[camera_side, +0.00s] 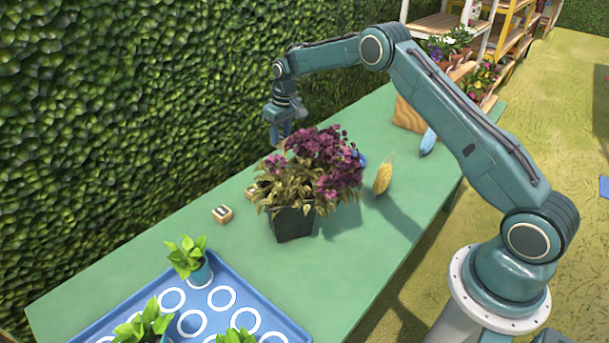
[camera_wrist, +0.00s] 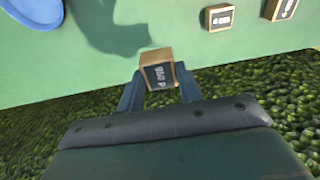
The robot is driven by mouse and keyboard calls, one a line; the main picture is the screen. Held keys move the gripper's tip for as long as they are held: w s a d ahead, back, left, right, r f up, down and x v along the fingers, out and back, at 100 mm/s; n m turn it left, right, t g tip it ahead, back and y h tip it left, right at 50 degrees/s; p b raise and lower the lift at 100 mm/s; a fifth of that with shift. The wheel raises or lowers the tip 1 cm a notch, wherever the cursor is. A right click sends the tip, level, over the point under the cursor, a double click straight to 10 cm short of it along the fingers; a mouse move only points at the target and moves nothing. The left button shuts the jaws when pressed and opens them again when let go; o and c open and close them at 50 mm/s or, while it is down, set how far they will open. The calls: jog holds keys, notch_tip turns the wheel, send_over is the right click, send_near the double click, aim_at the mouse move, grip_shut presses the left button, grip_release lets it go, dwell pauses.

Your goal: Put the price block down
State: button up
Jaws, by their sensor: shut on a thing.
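My gripper (camera_side: 281,132) points down over the far side of the green table, behind the potted purple flowers. It is shut on a small wooden price block, which shows in the wrist view (camera_wrist: 157,72) between the two fingers (camera_wrist: 159,90). The block has a dark face with white marks that I cannot read. From the side view the block is mostly hidden, and I cannot tell how far it is from the table. Two other price blocks stand on the table (camera_side: 222,214), one partly behind the plant's leaves (camera_side: 251,191). Both show in the wrist view (camera_wrist: 220,17) (camera_wrist: 281,8).
The dark flower pot (camera_side: 292,224) stands mid-table. A yellow corn cob (camera_side: 383,178), a blue item (camera_side: 428,142) and a wooden board (camera_side: 408,115) lie to the right. A blue tray (camera_side: 255,295) with seedlings is at the front left. A hedge (camera_side: 120,130) borders the table.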

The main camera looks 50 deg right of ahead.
notch_tip(320, 180, down, 8)
dwell(0.4)
jog(key=shift+f, duration=2.15)
jog(key=shift+f, duration=0.15)
jog(key=o, duration=1)
jog(key=shift+c, duration=0.2)
jog(key=r, duration=0.4)
jog(key=s+r, duration=0.1)
jog(key=r, duration=0.7)
jog(key=shift+s+r, duration=0.15)
jog(key=shift+s, duration=0.25)
